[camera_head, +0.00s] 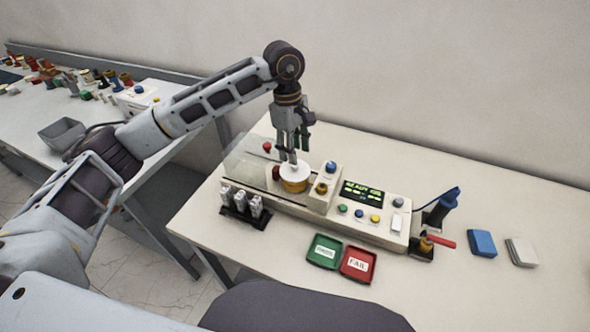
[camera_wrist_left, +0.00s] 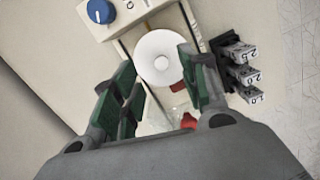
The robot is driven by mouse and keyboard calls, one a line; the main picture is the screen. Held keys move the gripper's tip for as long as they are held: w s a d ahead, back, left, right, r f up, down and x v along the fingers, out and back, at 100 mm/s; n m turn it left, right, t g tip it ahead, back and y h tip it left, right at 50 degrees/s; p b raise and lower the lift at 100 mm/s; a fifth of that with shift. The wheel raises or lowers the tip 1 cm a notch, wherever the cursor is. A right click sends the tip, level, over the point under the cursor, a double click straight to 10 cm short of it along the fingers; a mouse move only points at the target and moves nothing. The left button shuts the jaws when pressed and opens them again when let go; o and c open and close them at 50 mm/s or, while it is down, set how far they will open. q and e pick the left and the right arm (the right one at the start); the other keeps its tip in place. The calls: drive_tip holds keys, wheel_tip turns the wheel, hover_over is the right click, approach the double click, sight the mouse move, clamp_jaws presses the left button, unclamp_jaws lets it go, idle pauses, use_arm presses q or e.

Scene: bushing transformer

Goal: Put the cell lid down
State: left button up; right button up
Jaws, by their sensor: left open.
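The white round cell lid (camera_head: 294,172) sits on top of the yellowish cell (camera_head: 294,185) of the tester on the table. In the left wrist view the lid (camera_wrist_left: 159,54) is a white disc with a small knob at its middle. My left gripper (camera_head: 291,158) is open, pointing down just above the lid. In the left wrist view its green-padded fingers (camera_wrist_left: 160,85) stand apart, with the lid beyond and between their tips. I cannot tell whether a fingertip touches the lid. My right gripper is not in view.
The tester's panel has a lit display (camera_head: 362,194) and coloured buttons. A rack of labelled grey blocks (camera_head: 241,204) stands front left. Green (camera_head: 324,251) and red (camera_head: 358,263) trays lie in front. A clear raised cover (camera_head: 247,155) is beside the cell.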

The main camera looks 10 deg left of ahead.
sight(295, 168)
use_arm(q)
drive_tip(key=shift+f+p, duration=0.35)
drive_tip(key=shift+f, duration=0.45)
wheel_tip(295, 168, down, 2)
drive_tip(key=shift+f+p, duration=0.25)
drive_tip(key=shift+p, duration=0.15)
drive_tip(key=shift+f, duration=0.45)
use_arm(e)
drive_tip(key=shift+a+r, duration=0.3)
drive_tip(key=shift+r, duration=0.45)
use_arm(q)
drive_tip(key=shift+c, duration=0.4)
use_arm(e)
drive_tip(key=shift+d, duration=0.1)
use_arm(q)
clamp_jaws()
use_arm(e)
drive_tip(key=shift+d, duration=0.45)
